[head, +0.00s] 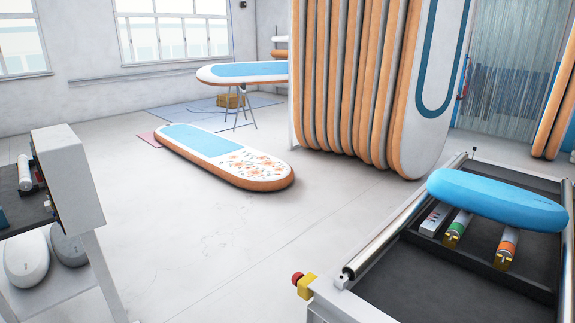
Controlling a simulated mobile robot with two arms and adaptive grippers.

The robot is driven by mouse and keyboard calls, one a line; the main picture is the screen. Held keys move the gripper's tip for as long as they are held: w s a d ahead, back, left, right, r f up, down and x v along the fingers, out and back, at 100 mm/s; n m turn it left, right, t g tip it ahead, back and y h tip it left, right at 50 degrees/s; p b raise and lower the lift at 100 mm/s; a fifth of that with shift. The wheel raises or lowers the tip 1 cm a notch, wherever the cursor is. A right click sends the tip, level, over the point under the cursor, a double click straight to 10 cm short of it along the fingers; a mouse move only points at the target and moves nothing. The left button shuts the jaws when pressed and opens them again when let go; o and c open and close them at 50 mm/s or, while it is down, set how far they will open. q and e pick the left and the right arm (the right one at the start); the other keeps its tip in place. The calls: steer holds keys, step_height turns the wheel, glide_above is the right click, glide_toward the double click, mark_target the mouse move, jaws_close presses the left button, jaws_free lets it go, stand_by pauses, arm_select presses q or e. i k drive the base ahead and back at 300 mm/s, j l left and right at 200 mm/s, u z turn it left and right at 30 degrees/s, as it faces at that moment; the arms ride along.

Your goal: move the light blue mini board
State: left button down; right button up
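The light blue mini board (497,200) lies at the right of the head view. It is a flat, rounded blue board resting across the tray-like top of a metal-framed bench (440,266). It lies over several small cylinders and a white strip, partly covering them. Neither of my grippers shows in this view, and nothing is seen holding the board.
A red stop button (298,278) on a yellow box sits at the bench's near left corner. A floral paddle board (225,158) lies on the floor. Several upright boards (345,85) stand behind. A grey machine (68,180) is at left. Open floor lies between.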

mark_target(509, 205)
steer(key=i+j+u, duration=0.2)
steer(key=i+u, duration=0.9)
steer(key=i, duration=0.05)
